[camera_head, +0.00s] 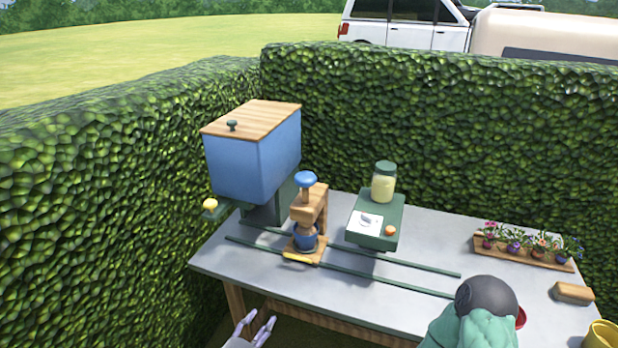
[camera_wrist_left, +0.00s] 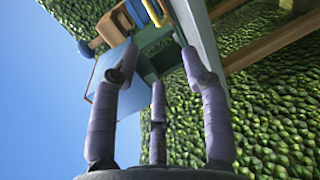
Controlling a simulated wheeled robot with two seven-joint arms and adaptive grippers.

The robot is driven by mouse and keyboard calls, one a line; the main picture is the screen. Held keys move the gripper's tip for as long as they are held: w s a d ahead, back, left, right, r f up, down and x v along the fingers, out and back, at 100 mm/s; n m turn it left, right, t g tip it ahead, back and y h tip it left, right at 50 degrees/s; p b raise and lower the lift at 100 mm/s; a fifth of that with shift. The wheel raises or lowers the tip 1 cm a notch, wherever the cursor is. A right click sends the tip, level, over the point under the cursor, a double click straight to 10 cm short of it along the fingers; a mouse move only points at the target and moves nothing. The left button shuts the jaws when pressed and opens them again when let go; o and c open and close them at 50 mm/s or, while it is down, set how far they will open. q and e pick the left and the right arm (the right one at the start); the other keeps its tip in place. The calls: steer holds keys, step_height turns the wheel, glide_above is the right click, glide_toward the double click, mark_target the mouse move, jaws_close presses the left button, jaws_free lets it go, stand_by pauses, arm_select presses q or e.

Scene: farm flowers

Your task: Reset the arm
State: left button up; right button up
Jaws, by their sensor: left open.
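My left gripper (camera_head: 256,322) is low in the head view, in front of the table's front edge. Its purple-grey fingers are spread and empty. In the left wrist view the left gripper (camera_wrist_left: 157,66) shows three separate fingers with nothing between them. The blue hopper and part of the wooden press appear beyond the fingers there, tilted. My right gripper is not in view.
A grey table (camera_head: 430,236) carries a blue hopper (camera_head: 240,160), a wooden press (camera_head: 318,208) over a blue pot (camera_head: 305,236), a green box (camera_head: 382,238) with a jar (camera_head: 384,184), and a flower tray (camera_head: 520,254). Hedges (camera_head: 450,120) stand behind and left.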

arm_select(q)
steer(key=s+f+m+g+y+p, duration=0.1)
steer(key=s+f+m+g, duration=0.25)
steer(key=f, duration=0.55)
steer(key=s+f+m+g+y, duration=0.1)
steer(key=s+f+m+g, duration=0.3)
steer(key=f, duration=0.5)
steer(key=s+d+f+m+g, duration=0.2)
steer(key=s+f+m+g, duration=0.2)
steer(key=s+f, duration=0.5)
steer(key=s+g, duration=0.1)
steer(key=g, duration=0.1)
steer(key=shift+s+f+g+h+p, duration=0.2)
steer(key=shift+s+g+h+p, duration=0.05)
steer(key=shift+g+h+p, duration=0.1)
